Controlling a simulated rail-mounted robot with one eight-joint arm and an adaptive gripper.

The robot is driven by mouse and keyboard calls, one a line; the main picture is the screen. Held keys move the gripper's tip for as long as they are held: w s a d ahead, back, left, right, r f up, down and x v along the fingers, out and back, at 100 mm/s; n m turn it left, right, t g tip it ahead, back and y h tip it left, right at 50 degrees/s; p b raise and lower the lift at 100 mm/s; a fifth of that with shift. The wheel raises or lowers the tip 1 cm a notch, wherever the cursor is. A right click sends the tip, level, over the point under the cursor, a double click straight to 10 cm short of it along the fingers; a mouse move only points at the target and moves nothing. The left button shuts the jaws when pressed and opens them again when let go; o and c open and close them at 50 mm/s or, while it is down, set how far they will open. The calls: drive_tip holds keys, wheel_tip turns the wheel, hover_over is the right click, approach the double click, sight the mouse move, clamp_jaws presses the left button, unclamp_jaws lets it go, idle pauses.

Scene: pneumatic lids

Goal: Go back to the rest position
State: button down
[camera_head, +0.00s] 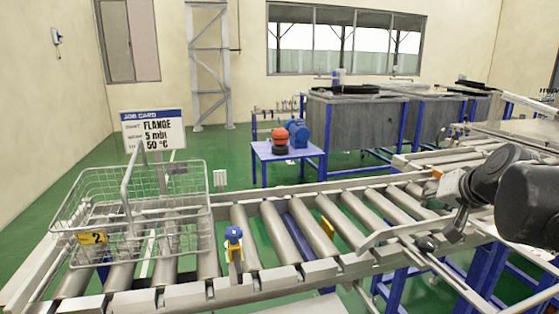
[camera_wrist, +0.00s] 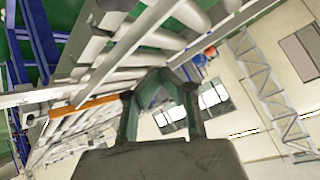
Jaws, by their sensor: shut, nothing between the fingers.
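My gripper (camera_wrist: 160,80) shows in the wrist view with its two fingers converging and their tips together, holding nothing. My arm comes in from the right edge of the head view, over the right part of the roller conveyor (camera_head: 350,268). The gripper's fingers are not clear in the head view. In the wrist view, the camera looks across the room at a slant, with the rollers at upper left and the wall and window at right. Nothing touches the fingers.
A wire basket (camera_head: 185,217) stands on the conveyor at left, before a job card sign (camera_head: 154,131). A small blue-topped yellow device (camera_head: 234,240) is at the conveyor's middle. Behind are a blue table (camera_head: 270,150) with a red and blue machine and grey tanks (camera_head: 350,125).

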drive_tip(key=s+a+f+n+g+p, duration=0.1)
drive_tip(key=s+a+f, duration=0.1)
drive_tip(key=s+a, duration=0.3)
drive_tip(key=s+a+f+n+g+p, duration=0.1)
drive_tip(key=s+a+f+n, duration=0.1)
drive_tip(key=s+a, duration=0.3)
drive_tip(key=s+a+f+n+g+p, duration=0.1)
drive_tip(key=s+a+f, duration=0.3)
drive_tip(key=s, duration=0.6)
drive_tip(key=shift+s+a+n, duration=0.15)
drive_tip(key=shift+a+n, duration=0.35)
drive_tip(key=shift+a, duration=0.1)
